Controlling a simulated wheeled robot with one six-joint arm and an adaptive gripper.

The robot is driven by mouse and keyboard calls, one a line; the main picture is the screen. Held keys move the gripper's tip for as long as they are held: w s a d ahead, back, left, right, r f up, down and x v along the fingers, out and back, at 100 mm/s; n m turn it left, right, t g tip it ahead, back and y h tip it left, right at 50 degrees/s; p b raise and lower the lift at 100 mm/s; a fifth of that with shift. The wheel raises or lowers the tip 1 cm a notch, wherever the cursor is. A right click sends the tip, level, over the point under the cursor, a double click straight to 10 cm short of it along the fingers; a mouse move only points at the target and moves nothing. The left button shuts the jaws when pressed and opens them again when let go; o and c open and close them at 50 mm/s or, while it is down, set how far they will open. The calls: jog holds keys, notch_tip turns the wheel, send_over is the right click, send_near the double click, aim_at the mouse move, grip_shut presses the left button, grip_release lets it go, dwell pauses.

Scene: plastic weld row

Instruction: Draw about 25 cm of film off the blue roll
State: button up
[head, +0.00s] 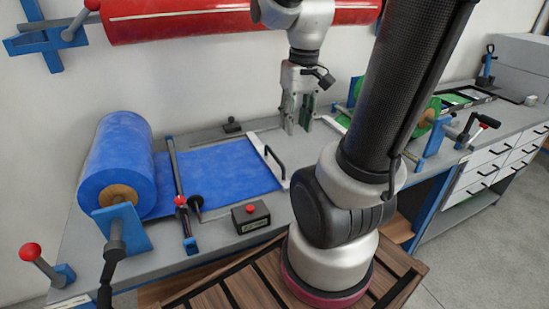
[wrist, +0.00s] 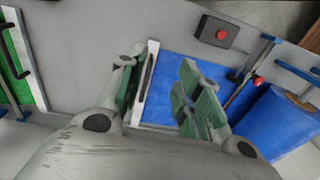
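The blue roll (head: 120,165) sits on a stand at the left of the bench. It also shows at the right of the wrist view (wrist: 275,122). Its blue film (head: 222,170) lies flat on the bench, passing under a crossbar (head: 177,175). The film's free end reaches a white bar with a black handle (head: 274,163), also visible in the wrist view (wrist: 148,85). My gripper (head: 298,122) is above the bench, on the wall side of that handle. Its green-padded fingers (wrist: 162,92) are apart, with nothing between them; it is open.
A black box with a red button (head: 250,215) stands at the bench's front. A red roll (head: 190,18) hangs on the wall. A green roll (head: 428,118) stands right, partly behind my arm. A small dark block (head: 232,126) lies near the wall.

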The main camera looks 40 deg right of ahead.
jog(key=w+d+f+y, duration=0.2)
jog(key=w+d+f, duration=0.2)
jog(key=w+f, duration=0.6)
jog(key=x, duration=0.2)
jog(key=w+x, duration=0.1)
jog(key=x, duration=0.3)
jog(key=shift+w+f, duration=0.3)
jog(key=shift+f, duration=0.05)
jog(key=shift+c, duration=0.2)
grip_shut()
